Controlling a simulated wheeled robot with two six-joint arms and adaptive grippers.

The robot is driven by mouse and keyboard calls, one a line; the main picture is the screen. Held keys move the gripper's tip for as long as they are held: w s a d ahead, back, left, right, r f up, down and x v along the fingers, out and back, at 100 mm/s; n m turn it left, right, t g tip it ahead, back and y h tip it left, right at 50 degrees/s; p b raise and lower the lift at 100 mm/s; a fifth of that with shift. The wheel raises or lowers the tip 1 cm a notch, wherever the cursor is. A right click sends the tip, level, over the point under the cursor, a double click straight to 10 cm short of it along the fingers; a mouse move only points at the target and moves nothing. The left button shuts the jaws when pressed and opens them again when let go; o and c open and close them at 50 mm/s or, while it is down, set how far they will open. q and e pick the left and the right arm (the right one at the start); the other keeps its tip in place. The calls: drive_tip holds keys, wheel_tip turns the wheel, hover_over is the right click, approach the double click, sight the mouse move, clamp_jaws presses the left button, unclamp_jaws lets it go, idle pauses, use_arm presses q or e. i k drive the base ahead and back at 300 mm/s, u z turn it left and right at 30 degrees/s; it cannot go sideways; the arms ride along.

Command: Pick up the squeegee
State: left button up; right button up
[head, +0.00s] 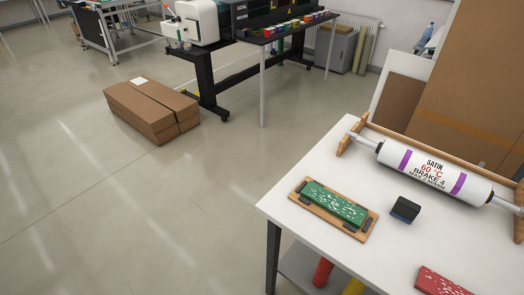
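No gripper of mine shows in the head view. A small dark block with a blue lower edge (405,209) lies on the white table (310,167), left of and below the big roller. It looks like a squeegee, but its form is too small to be sure. A green speckled bar (335,202) lies on a wooden holder (305,198) with dark end pieces, to the left of the dark block. A red speckled piece (440,282) lies at the bottom edge, partly cut off.
Red (322,271) and yellow rolls lie on the shelf below. A cardboard box (150,107) stands on open floor at left.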

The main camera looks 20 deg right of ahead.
sight(404, 209)
drive_tip(key=z, duration=1.85)
